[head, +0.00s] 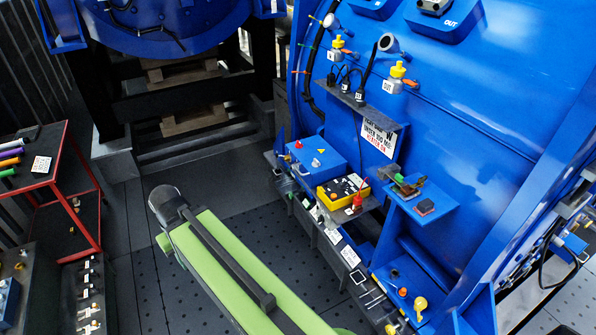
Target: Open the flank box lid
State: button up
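My gripper cannot be made out in this view.
A blue shelf (428,207) with small parts is farther right. A red-framed cart (50,190) stands at the left. Dark floor (140,265) lies open around my arm.

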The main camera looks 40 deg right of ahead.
aim_at(315, 147)
jog(key=i, duration=0.95)
jog(key=u, duration=0.05)
